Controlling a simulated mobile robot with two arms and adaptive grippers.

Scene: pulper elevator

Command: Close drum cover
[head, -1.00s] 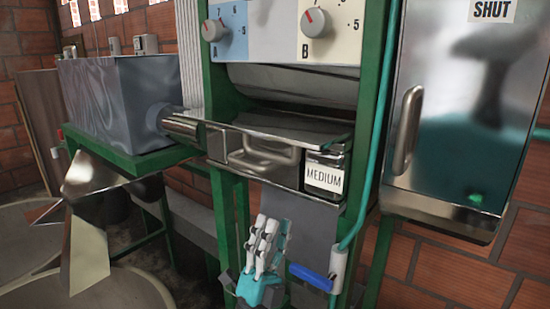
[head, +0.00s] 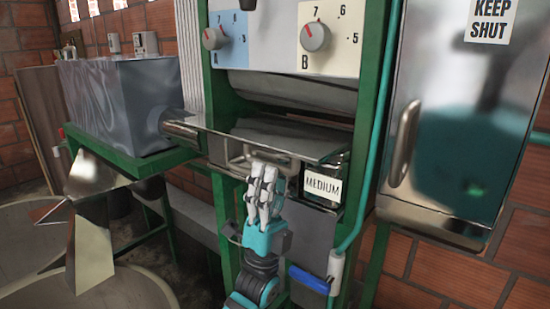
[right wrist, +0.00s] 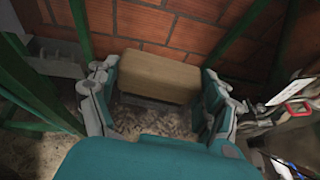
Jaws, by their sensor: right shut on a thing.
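The metal drum cover (head: 285,142) sits low on the green-framed machine, its flat top showing below the dark drum (head: 290,92), which is exposed. A bar handle (head: 232,160) is on its front, partly hidden by my left gripper (head: 266,172). That gripper points upward at the handle; I cannot tell whether it touches it or how far its fingers are apart. My right gripper (right wrist: 158,88) shows only in the right wrist view, its fingers on either side of a tan block (right wrist: 155,78), which it holds.
A "MEDIUM" label (head: 322,187) is right of the handle. A blue-handled lever (head: 309,279) and teal pipe (head: 373,150) are close to the left gripper's right. A metal cabinet (head: 455,130) stands at right. A metal chute (head: 92,235) and round basins are at left.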

